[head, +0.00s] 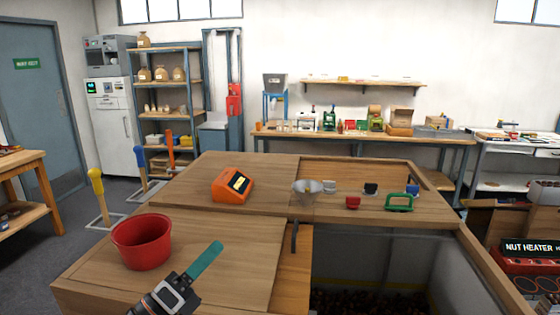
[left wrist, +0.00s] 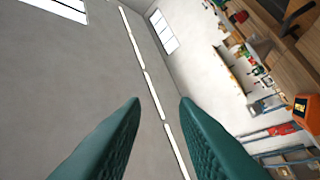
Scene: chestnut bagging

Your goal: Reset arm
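My left gripper (head: 205,262) is low in the head view, over the front of the wooden workbench (head: 215,240), just right of the red bucket (head: 142,243). One teal finger shows there, pointing up and to the right. In the left wrist view, both teal fingers of the left gripper (left wrist: 161,101) stand apart with nothing between them. Behind them are the ceiling and wall, so the gripper is tilted upward. My right arm and gripper show in neither view.
An orange device (head: 232,186) with a display stands on the bench. A grey metal scoop or funnel (head: 306,190), a small red block (head: 353,202) and a green-framed item (head: 399,202) lie to its right. A deep bin (head: 370,270) with dark contents opens at the front right.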

